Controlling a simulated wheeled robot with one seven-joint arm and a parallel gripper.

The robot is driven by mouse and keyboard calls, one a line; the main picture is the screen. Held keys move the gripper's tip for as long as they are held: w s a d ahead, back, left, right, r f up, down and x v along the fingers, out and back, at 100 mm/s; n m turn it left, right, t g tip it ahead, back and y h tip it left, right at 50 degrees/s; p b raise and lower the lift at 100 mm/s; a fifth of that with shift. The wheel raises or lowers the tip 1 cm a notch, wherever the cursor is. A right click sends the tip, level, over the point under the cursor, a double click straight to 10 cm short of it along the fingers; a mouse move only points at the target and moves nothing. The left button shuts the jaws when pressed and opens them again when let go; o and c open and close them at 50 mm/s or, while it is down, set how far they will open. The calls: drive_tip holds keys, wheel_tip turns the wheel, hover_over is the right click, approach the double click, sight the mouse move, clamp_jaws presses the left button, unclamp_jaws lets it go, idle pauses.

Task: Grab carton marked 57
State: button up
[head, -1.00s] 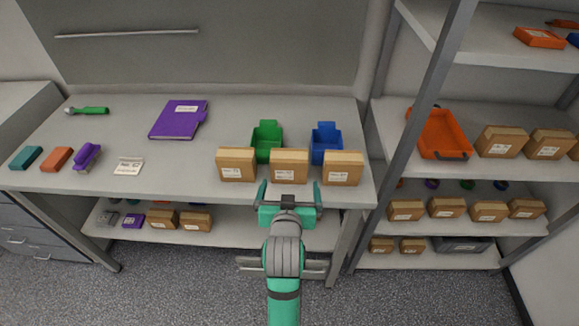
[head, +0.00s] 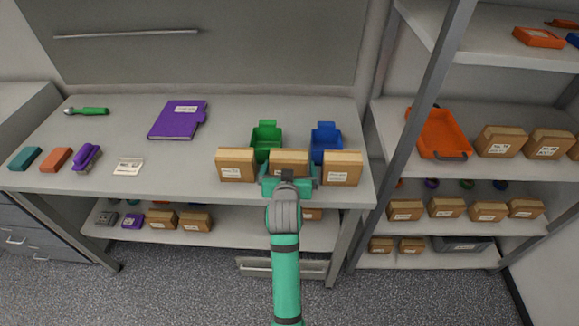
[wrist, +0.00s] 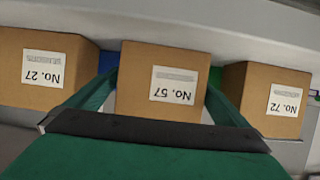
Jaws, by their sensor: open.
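The carton marked 57 (wrist: 158,85) is a brown box with a white label, upside down in the wrist view, between my gripper's two fingers. In the head view this middle carton (head: 289,157) stands at the front edge of the workbench, its lower part hidden by my gripper (head: 288,178). My gripper also shows in the wrist view (wrist: 155,100), open, with one green finger on each side of the carton. I cannot tell whether the fingers touch it.
Carton 27 (wrist: 45,70) and carton 72 (wrist: 265,98) stand close on either side. Green (head: 266,140) and blue (head: 326,142) bins sit behind. A purple binder (head: 178,119) lies to the left on the bench (head: 215,112). A shelf post (head: 418,110) rises at the right.

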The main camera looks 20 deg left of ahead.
drive_tip(key=shift+w+a, duration=0.15)
drive_tip(key=shift+w, duration=0.05)
drive_tip(key=c, duration=1.1)
